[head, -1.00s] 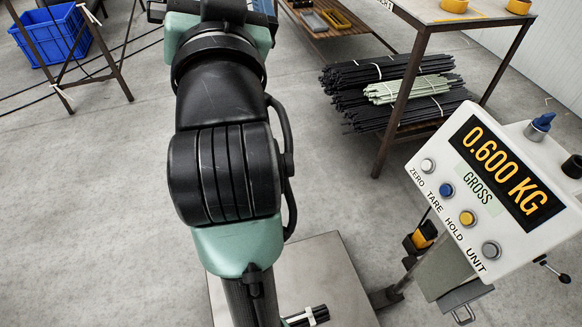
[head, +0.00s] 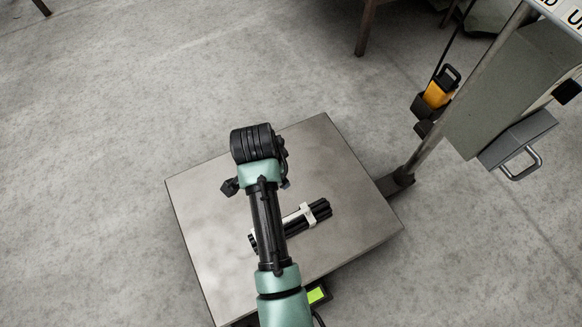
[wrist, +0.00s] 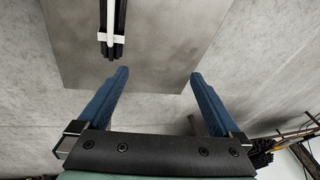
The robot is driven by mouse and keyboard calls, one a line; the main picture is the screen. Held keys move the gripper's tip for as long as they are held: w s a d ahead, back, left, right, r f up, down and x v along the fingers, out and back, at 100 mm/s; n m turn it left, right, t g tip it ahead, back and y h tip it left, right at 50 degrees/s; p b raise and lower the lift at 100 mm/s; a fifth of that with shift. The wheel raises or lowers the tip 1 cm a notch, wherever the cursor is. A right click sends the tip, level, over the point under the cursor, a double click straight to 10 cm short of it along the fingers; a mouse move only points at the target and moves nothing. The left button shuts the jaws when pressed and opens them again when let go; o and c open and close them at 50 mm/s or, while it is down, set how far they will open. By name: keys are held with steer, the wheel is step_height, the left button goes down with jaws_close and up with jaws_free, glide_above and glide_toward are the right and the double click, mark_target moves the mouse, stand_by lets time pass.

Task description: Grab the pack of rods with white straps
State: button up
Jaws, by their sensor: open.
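A pack of black rods (head: 320,209) with a white strap lies on a grey metal scale plate (head: 340,160). The pack lies beyond the fingertips, in line with the left finger. My fingers are not clearly visible in the head view.
The scale's post (head: 418,150) and grey housing (head: 500,95) stand right of the plate, with a yellow and black item (head: 437,92) beside the post. A table leg (head: 366,28) is at the top. The floor to the left is clear.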

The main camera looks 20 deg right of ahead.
mark_target(307, 217)
steer(key=s+f+g+b, duration=0.1)
steer(key=s+f, duration=0.1)
steer(key=f, duration=0.2)
steer(key=s+f+m+g+b, duration=0.1)
steer(key=s+f, duration=0.1)
steer(key=f, duration=0.2)
steer(key=s+f+g+b, duration=0.1)
steer(key=s+f+b, duration=0.1)
steer(key=f, duration=0.2)
steer(key=shift+s+m, duration=0.2)
steer(key=shift+m, duration=0.2)
steer(key=f+b, duration=0.3)
steer(key=f, duration=0.2)
steer(key=d+f+b, duration=0.1)
steer(key=f+b, duration=0.1)
steer(key=shift+f+b, duration=0.15)
steer(key=shift+b, duration=0.15)
step_height(307, 217, down, 5)
steer(key=b, duration=0.5)
steer(key=shift+s+d, duration=0.1)
steer(key=shift+d, duration=0.05)
